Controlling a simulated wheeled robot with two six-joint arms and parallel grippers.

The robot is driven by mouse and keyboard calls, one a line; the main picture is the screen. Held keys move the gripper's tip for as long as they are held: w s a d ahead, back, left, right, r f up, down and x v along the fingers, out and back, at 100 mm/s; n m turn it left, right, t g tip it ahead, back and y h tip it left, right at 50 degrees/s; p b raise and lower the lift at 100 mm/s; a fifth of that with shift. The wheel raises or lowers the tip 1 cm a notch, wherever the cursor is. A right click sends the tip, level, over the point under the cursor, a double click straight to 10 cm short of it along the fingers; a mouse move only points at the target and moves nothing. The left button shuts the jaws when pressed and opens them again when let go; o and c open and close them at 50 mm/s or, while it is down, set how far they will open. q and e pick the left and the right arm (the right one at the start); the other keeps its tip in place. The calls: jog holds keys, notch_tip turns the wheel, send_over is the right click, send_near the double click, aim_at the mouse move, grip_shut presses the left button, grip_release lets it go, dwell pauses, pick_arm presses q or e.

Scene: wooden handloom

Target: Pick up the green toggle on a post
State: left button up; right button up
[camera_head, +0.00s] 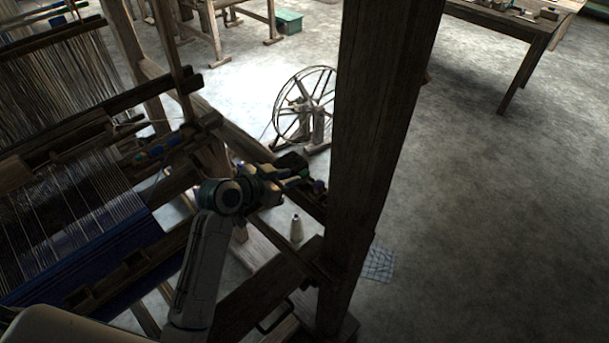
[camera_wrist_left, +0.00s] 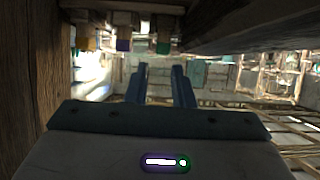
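My left gripper (camera_head: 299,178) reaches in from the left, beside the thick wooden post of the loom. In the left wrist view its two blue fingers (camera_wrist_left: 160,70) stand apart with a gap and nothing visible between them. A small green piece (camera_wrist_left: 163,47) hangs in a row of coloured pieces just above and beyond the fingertips; it may be the green toggle, but I cannot tell for sure. A purple piece (camera_wrist_left: 123,45) hangs left of it. In the head view a small purple piece (camera_head: 319,186) shows near the fingertips. My right gripper is not in view.
The thick post (camera_head: 377,130) stands close to the right of my left gripper. Loom threads and blue cloth (camera_head: 85,265) lie at left. A white cone (camera_head: 296,228) stands below, and a spinning wheel (camera_head: 306,105) behind. Floor at right is mostly clear.

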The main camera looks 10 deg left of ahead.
aim_at(300, 174)
pick_arm(q)
jog(key=p+x, duration=0.1)
jog(key=x, duration=0.2)
jog(key=shift+w+a+f+p, duration=0.2)
jog(key=shift+f+p, duration=0.1)
jog(key=shift+p, duration=0.1)
jog(key=shift+w+d+f, duration=0.2)
jog(key=shift+w+d, duration=0.05)
jog(key=shift+d, duration=0.2)
jog(key=shift+w+d+f, duration=0.1)
jog(key=shift+w+f, duration=0.2)
jog(key=shift+w, duration=0.05)
jog(key=shift+c, duration=0.3)
jog(key=c, duration=0.4)
grip_shut()
jog(key=shift+r, duration=0.25)
